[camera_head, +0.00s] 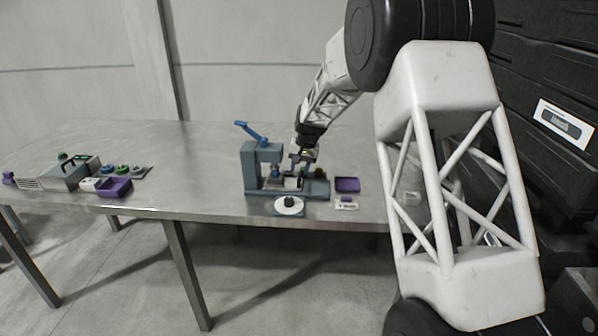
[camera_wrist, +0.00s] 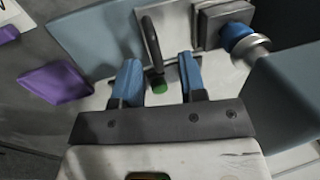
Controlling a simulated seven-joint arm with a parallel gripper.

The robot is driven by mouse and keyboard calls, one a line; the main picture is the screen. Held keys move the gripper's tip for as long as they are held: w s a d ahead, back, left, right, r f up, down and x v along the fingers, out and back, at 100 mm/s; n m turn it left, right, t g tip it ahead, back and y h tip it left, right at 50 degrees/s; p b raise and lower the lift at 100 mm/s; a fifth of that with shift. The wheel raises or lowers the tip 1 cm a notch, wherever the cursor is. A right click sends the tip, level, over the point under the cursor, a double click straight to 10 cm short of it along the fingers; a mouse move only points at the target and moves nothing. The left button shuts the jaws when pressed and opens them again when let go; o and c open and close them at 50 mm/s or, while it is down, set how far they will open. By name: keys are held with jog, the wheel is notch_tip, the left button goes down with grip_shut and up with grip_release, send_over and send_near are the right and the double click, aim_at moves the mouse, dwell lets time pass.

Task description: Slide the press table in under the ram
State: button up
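The press (camera_head: 262,165) stands on the steel table, a grey-blue frame with a blue lever (camera_head: 250,132) on top. A pale metal plate, which looks like the press table (camera_wrist: 175,22), lies on its base in the wrist view. What looks like the ram (camera_wrist: 238,38), with a blue ring, is at upper right. My gripper (camera_wrist: 160,78) is open, its blue fingers apart on either side of the handle. In the head view my gripper (camera_head: 303,152) is over the press base.
A purple tray (camera_head: 347,185) and a small label card (camera_head: 346,206) lie right of the press. A white round dial (camera_head: 289,206) is at its front. A grey box (camera_head: 65,175) and another purple tray (camera_head: 113,188) are far left. Bare tabletop lies between.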

notch_tip(320, 180, up, 6)
jog(key=d, duration=0.1)
jog(key=shift+s+d, duration=0.1)
dwell(0.5)
jog(key=s+d+r, duration=0.5)
jog(key=s, duration=0.4)
jog(key=s+d+r+t+h, duration=0.1)
jog(key=s+d+r, duration=0.4)
jog(key=s, duration=0.5)
jog(key=s+d+r, duration=0.4)
jog(key=s+d, duration=0.2)
jog(key=s, duration=0.3)
jog(key=s+d+f, duration=0.1)
jog(key=s+d, duration=0.2)
jog(key=s, duration=0.7)
jog(key=s+d+f+t+h, duration=0.1)
jog(key=s+d+f, duration=0.1)
jog(key=s, duration=0.8)
jog(key=s+d+f, duration=0.1)
jog(key=s+d, duration=0.2)
jog(key=s, duration=0.8)
jog(key=shift+d+f+t, duration=0.2)
jog(key=shift+d+t, duration=0.1)
jog(key=shift+d, duration=0.1)
